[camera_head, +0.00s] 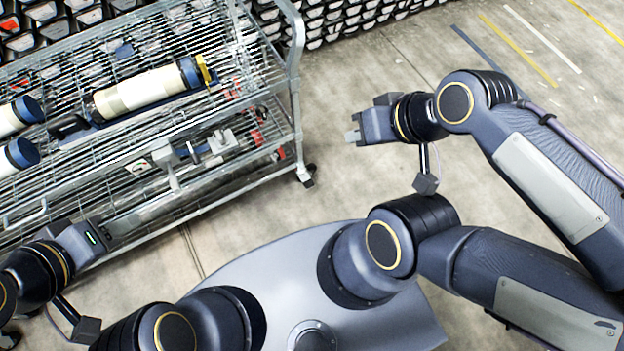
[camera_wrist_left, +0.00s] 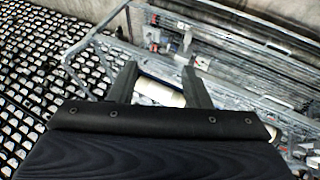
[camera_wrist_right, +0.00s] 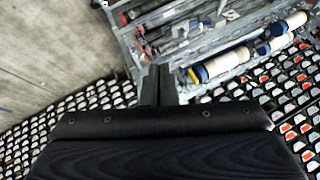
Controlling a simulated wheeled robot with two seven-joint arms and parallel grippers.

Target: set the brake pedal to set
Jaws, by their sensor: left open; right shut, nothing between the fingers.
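The grey wire cart (camera_head: 297,90) stands at the left in the head view. A dark caster (camera_head: 306,175) shows at the foot of its near right corner post. I cannot make out a brake pedal on it, nor its setting. My left gripper (camera_head: 106,230) is open by the cart's near side at the lower left. Its two spread fingers (camera_wrist_left: 160,84) show in the left wrist view, with nothing held and a cream tube behind them. My right gripper (camera_head: 353,134) is shut and empty above the floor, right of the cart. Its closed fingers also show in the right wrist view (camera_wrist_right: 158,84).
A cream core tube (camera_head: 140,91) with blue ends and a yellow clip lies on the cart's top. More tubes (camera_head: 14,116) lie at the left edge. A grey metal fixture (camera_head: 220,141) sits nearer the front. Racks of bins (camera_head: 335,20) line the back. Floor to the right is clear.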

